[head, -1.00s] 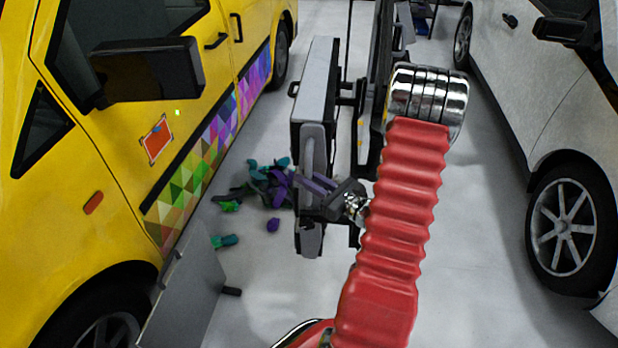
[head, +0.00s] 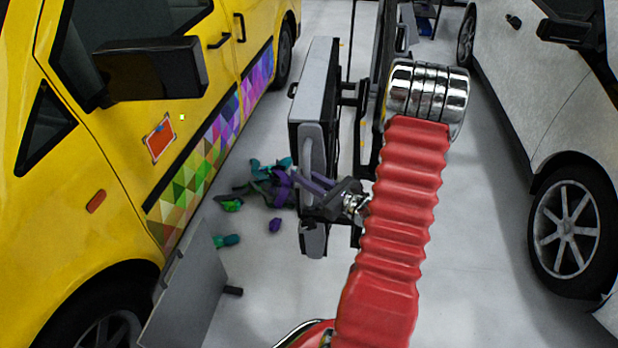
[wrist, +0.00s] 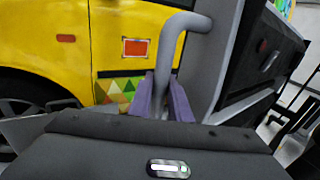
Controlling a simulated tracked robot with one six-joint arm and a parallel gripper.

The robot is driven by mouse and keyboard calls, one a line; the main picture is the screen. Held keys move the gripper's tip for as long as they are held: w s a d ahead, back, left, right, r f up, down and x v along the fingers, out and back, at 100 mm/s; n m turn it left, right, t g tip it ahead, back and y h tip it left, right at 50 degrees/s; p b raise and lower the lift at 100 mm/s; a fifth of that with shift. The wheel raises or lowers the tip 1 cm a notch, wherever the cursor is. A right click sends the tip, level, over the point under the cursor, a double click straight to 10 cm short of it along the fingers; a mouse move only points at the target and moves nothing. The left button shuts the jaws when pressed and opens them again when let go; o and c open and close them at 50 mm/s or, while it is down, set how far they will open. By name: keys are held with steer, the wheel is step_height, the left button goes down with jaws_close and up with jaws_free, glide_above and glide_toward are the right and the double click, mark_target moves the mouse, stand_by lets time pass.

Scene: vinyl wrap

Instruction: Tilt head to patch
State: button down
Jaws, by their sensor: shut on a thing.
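The head (head: 322,82) is a tall grey and black panel on a dark post in the aisle, with a grey tubular handle (head: 311,148) on its near side. My gripper (head: 303,182), with purple fingers, is shut on that handle. In the wrist view the fingers (wrist: 165,98) stand on both sides of the handle tube (wrist: 170,55). The patch (head: 159,138) is a small orange-red rectangle with a pale border on the yellow van's door. It also shows in the wrist view (wrist: 135,48), left of the handle. The head stands apart from the van.
The yellow van (head: 110,180) with a coloured triangle band is on the left, its black mirror (head: 150,68) jutting out. A grey board (head: 185,290) leans beside it. Coloured scraps (head: 265,185) lie on the floor. A white car (head: 560,120) stands right, with clear floor before it.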

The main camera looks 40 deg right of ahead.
steer(key=c, duration=1.6)
jaws_free()
steer(key=shift+c, duration=0.2)
steer(key=shift+s, duration=0.15)
steer(key=s+d, duration=0.1)
steer(key=s, duration=1.2)
steer(key=shift+s+d+r, duration=0.2)
steer(key=shift+d, duration=0.2)
